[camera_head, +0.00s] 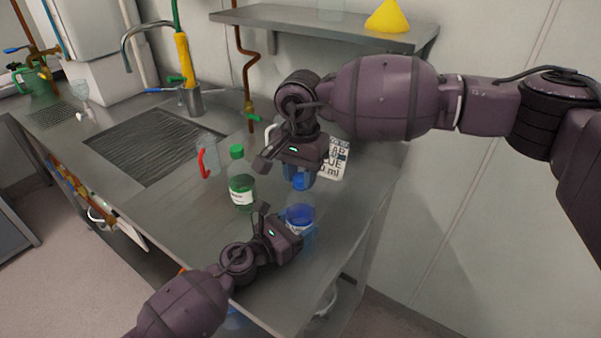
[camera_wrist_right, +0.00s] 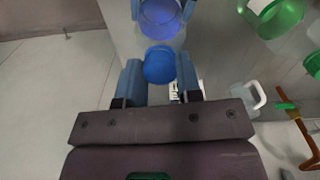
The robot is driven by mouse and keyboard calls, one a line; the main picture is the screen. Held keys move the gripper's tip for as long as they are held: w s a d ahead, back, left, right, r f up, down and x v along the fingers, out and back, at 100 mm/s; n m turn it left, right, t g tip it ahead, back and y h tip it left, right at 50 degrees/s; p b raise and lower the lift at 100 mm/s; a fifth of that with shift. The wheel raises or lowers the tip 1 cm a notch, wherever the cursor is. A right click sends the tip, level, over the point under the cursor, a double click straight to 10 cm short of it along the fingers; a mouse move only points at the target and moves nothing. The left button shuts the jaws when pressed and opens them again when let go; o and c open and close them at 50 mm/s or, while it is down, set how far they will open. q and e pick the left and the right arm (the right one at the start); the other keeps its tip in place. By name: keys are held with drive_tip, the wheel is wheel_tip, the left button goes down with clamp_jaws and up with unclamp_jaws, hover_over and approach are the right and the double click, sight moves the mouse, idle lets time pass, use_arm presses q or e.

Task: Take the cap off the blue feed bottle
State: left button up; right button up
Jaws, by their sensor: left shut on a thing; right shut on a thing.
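The blue feed bottle (camera_head: 300,217) is clear with blue liquid and stands upright near the front right of the steel bench. My left gripper (camera_head: 293,226) is shut on its body. The blue cap (camera_head: 302,182) is at the top of the bottle. My right gripper (camera_head: 300,176) comes from above and is shut on the cap. In the right wrist view the cap (camera_wrist_right: 159,66) sits between the two fingers, with the bottle (camera_wrist_right: 161,16) beyond it. The neck is mostly hidden, so I cannot tell whether the cap still touches it.
A green bottle (camera_head: 242,188) with a green cap stands just left of the blue one. A clear container with a red handle (camera_head: 206,160) is farther left, near the sink grid (camera_head: 150,145). A white printed card (camera_head: 335,160) stands behind the right gripper. A shelf (camera_head: 320,28) holds a yellow funnel (camera_head: 388,17).

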sight(301, 177)
drive_tip(key=n, duration=0.7)
drive_tip(key=shift+n, duration=0.4)
drive_tip(key=shift+r, duration=0.25)
drive_tip(key=shift+r, duration=0.35)
drive_tip(key=shift+r, duration=0.55)
drive_tip(key=shift+r, duration=2)
